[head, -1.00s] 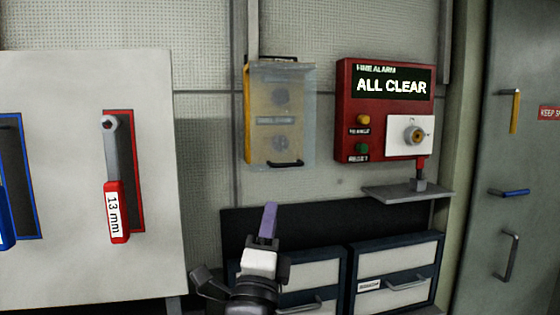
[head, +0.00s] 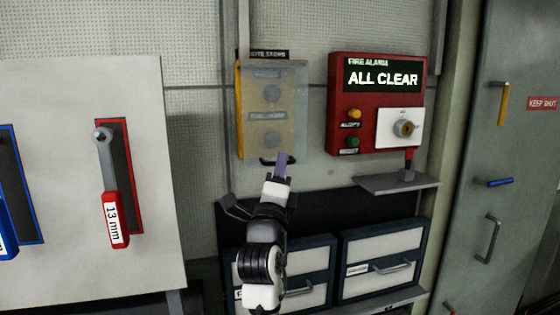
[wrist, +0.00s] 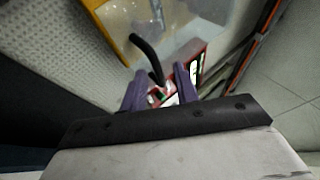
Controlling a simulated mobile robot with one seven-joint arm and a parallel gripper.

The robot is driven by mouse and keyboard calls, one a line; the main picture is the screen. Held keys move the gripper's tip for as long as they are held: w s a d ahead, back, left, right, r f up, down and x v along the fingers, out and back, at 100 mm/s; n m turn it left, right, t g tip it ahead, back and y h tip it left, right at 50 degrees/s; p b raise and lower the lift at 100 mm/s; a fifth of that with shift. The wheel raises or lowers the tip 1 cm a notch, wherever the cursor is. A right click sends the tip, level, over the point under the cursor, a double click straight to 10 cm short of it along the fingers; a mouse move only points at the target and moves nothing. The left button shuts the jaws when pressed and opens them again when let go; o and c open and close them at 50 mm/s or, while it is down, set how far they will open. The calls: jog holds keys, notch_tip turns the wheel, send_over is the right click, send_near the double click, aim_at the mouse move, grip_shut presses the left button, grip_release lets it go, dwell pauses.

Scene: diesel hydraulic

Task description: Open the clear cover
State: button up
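The clear cover (head: 292,105) is a see-through panel over a yellow box (head: 240,115) on the wall. It stands closed or nearly so, with a black handle (head: 266,161) at its bottom edge. My gripper (head: 281,160) is just below the cover, its purple fingertips at the handle's right part. In the wrist view my gripper (wrist: 160,88) has its two purple fingers apart. The black handle (wrist: 146,54) shows ahead of them, one end lined up with the gap. I cannot tell whether they touch it.
A red fire alarm panel (head: 340,115) reading "ALL CLEAR" is right of the box, above a small grey shelf (head: 398,185). Drawers (head: 380,262) are below. A white board (head: 60,180) with wrenches stands at left. The wall left of the box is clear.

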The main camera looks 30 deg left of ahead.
jog(key=shift+w+r, duration=0.1)
jog(key=shift+w, duration=0.1)
grip_shut()
jog(key=shift+s, duration=0.1)
dwell(0.4)
